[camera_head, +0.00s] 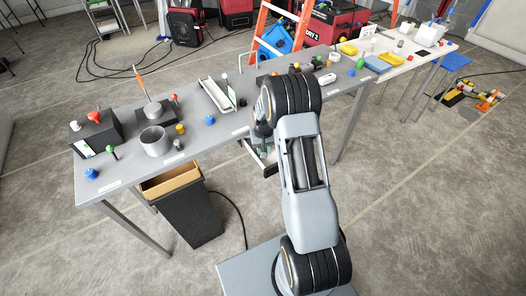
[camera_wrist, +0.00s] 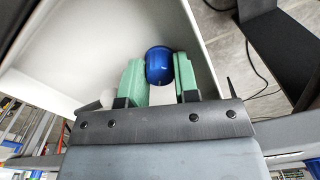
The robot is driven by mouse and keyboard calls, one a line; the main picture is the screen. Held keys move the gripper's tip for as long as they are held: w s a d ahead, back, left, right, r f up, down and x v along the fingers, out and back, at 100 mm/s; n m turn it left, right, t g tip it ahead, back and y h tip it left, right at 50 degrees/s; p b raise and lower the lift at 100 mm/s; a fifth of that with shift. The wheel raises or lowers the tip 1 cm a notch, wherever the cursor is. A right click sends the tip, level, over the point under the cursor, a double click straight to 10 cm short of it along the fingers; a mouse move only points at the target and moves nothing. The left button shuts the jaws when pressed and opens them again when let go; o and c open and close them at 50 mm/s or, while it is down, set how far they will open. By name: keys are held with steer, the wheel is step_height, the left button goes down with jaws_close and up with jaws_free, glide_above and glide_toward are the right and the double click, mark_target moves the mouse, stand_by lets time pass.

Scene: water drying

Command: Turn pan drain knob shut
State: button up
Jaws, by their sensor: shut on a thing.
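A blue rounded knob (camera_wrist: 159,62) shows in the wrist view between the two green fingertips. My gripper (camera_wrist: 159,75) is shut on it, with one finger on each side. Behind the knob is the pale inside of an open pan or drawer (camera_wrist: 85,45), with a wall edge running to the right of the knob. I cannot tell from its shape how far the knob is turned. In the head view my arm hides most of the gripper, and part of an open drawer-like pan (camera_head: 262,160) shows under the table's front edge.
The long grey table (camera_head: 235,131) carries several coloured knobs, a grey cup (camera_head: 154,141) and a white tray (camera_head: 217,95). A dark bin (camera_head: 193,218) stands on the floor to the left below it. A black cable (camera_head: 240,215) lies near my base.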

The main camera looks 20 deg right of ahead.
steer(key=n+b, duration=0.1)
steer(key=n, duration=0.3)
steer(key=shift+n+b, duration=0.65)
steer(key=shift+n, duration=0.85)
steer(key=o, duration=0.9)
